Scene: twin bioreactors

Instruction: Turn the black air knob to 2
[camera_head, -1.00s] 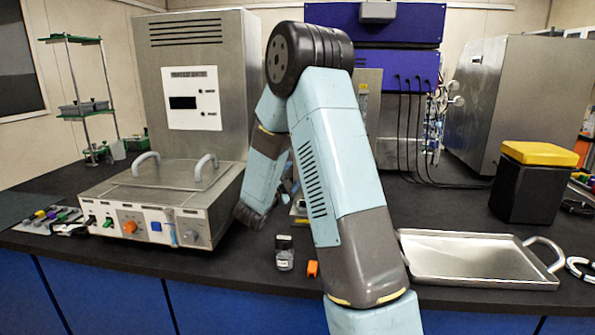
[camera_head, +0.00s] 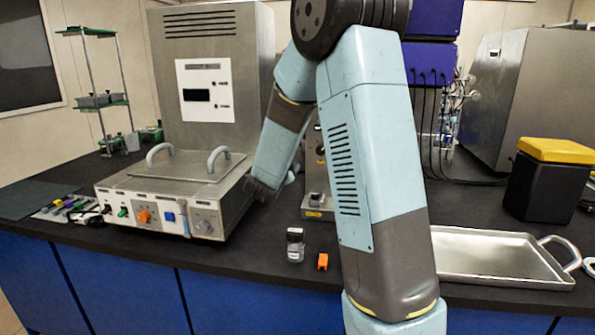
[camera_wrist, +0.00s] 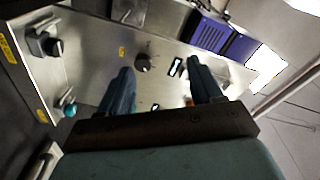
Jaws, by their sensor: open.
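In the wrist view a small round black knob (camera_wrist: 143,62) sits on a brushed steel panel (camera_wrist: 85,62), between my two fingers as pictured. A larger dark knob or fitting (camera_wrist: 45,43) is at the panel's left end. Labels are too small to read, so I cannot tell which is the air knob or its setting. My gripper (camera_wrist: 161,78) is open and empty, its fingers apart on either side of the small knob; contact is not evident. In the head view my arm partly hides a steel instrument (camera_head: 316,180), and the fingertips are not clear.
A lidded steel bath (camera_head: 160,195) stands on the left. A metal tray (camera_head: 490,255) and a black bin with a yellow lid (camera_head: 555,150) are on the right.

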